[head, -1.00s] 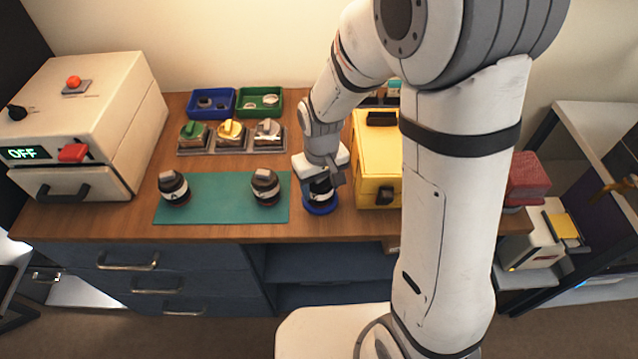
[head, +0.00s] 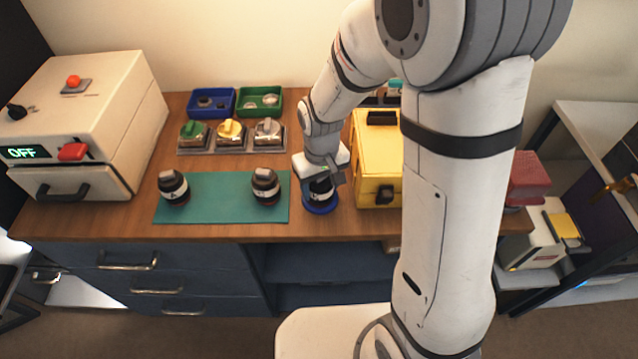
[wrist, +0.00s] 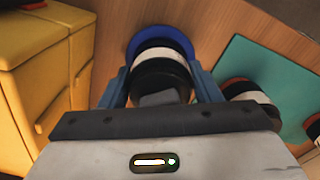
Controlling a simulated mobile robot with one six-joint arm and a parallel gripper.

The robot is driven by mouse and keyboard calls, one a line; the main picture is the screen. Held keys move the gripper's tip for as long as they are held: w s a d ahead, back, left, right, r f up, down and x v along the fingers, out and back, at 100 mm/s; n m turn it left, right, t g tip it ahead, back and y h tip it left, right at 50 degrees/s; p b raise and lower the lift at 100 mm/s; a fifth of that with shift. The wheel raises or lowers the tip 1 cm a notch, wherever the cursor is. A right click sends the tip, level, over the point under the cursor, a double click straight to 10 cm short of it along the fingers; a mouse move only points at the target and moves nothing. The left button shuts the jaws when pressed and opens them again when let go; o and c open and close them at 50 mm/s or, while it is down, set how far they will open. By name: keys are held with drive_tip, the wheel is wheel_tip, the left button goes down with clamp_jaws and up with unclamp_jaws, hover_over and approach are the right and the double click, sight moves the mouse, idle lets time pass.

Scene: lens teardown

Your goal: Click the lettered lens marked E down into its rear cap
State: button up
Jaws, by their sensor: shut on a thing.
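A dark lens with a white band (head: 320,193) stands at the blue round rear cap (head: 319,211), right of the green mat. My gripper (head: 323,182) is shut on this lens from above. In the wrist view the lens (wrist: 161,68) sits between the two fingers, over the blue cap (wrist: 133,38). I cannot tell whether it is fully seated. Its letter is not readable here. Two similar lenses stand on the mat, one at the left (head: 174,188) and one at the right (head: 265,187).
The yellow case (head: 375,160) stands close to the right of my gripper. The green mat (head: 220,200) has clear space in its middle. Behind it are a rack of coloured knobbed blocks (head: 230,133) and blue and green trays (head: 211,102). A white OFF-display machine (head: 95,110) stands left.

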drive_tip(key=shift+r+p, duration=2.2)
drive_tip(key=shift+r, duration=0.8)
drive_tip(key=shift+f, duration=0.1)
